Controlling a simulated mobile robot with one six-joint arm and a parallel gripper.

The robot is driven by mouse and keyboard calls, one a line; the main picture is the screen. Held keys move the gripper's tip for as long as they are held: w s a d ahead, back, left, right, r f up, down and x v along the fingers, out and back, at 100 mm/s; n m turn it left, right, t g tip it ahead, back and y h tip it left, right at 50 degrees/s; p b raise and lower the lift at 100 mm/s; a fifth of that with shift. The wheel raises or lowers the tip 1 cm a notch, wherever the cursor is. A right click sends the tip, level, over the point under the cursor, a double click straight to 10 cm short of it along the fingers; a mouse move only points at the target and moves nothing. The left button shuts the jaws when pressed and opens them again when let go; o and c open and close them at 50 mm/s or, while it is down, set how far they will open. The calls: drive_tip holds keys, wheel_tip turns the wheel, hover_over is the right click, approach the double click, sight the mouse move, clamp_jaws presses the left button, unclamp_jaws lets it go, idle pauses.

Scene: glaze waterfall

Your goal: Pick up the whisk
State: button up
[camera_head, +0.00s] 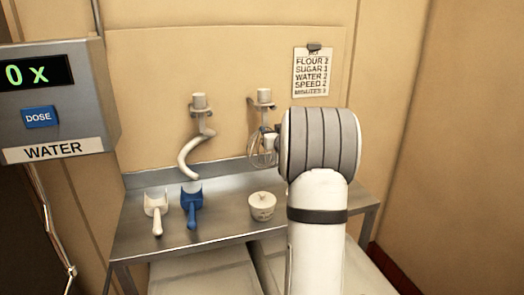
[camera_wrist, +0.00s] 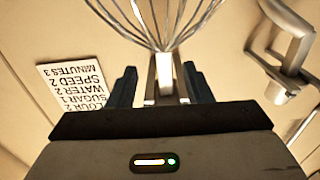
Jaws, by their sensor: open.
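The whisk (camera_head: 258,150) hangs from a wall holder (camera_head: 264,104), wire loops down, partly hidden by my arm in the head view. In the wrist view, which is upside down, its wire loops (camera_wrist: 158,18) fill the top and its metal stem (camera_wrist: 165,72) points toward my gripper (camera_wrist: 159,70). My gripper is open, with one dark finger on each side of the stem. The stem appears between the fingers, nearer the right one in the wrist view. I cannot tell whether either finger touches it.
A spiral dough hook (camera_head: 190,155) hangs to the left of the whisk; it also shows in the wrist view (camera_wrist: 290,50). A recipe sheet (camera_head: 312,73) is on the wall.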

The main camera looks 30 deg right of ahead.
sight(266, 125)
drive_tip(key=x, duration=0.2)
drive_tip(key=p+x, duration=0.1)
drive_tip(key=x, duration=0.1)
drive_tip(key=p+x, duration=0.1)
drive_tip(key=x, duration=0.1)
drive_tip(key=shift+w+a, duration=0.25)
drive_tip(key=shift+f, duration=0.1)
drive_tip(key=shift+c, duration=0.5)
clamp_jaws()
